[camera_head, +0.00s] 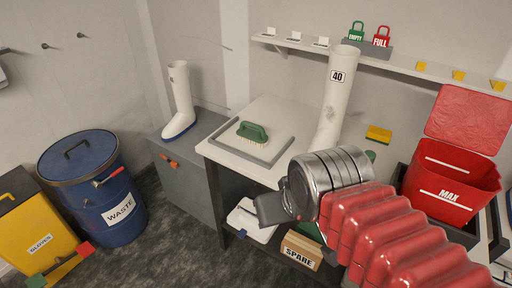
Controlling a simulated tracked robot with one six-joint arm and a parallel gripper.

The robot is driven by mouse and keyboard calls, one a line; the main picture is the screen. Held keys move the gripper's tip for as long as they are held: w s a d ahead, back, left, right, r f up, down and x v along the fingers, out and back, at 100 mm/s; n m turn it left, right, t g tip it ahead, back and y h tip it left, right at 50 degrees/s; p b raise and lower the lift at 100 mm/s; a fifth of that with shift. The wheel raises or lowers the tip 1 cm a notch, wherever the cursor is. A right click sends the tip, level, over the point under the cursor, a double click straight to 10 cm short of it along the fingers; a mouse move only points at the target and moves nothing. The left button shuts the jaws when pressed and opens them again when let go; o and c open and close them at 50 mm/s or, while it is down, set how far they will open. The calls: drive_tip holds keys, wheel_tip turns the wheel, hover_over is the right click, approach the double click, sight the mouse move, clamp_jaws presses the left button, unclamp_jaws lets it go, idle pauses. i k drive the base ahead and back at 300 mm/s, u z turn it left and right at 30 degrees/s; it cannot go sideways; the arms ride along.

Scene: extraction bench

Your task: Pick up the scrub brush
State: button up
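The scrub brush (252,131) has a green handle and pale bristles. It lies handle up on the white bench top (262,108), inside a grey L-shaped edging (268,160) near the bench's left front. My gripper (268,207) is at the end of my red-sleeved arm, in front of the bench and below and right of the brush in the picture. It is apart from the brush. Its fingers are seen from the side and partly hidden, so I cannot tell whether they are open.
A white boot (334,95) marked 40 stands on the bench, right of the brush. A yellow sponge (378,134) lies further right, near a red MAX bin (449,185). Another boot (181,100) stands on a grey cabinet (190,150). A blue waste drum (90,190) stands left.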

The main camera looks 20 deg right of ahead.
sight(260, 138)
drive_tip(key=k, duration=0.8)
drive_tip(key=u, duration=0.5)
drive_tip(key=i, duration=0.75)
drive_tip(key=u, duration=0.45)
drive_tip(key=i, duration=1.4)
drive_tip(key=z, duration=0.85)
drive_tip(key=i, duration=0.55)
drive_tip(key=z, duration=0.4)
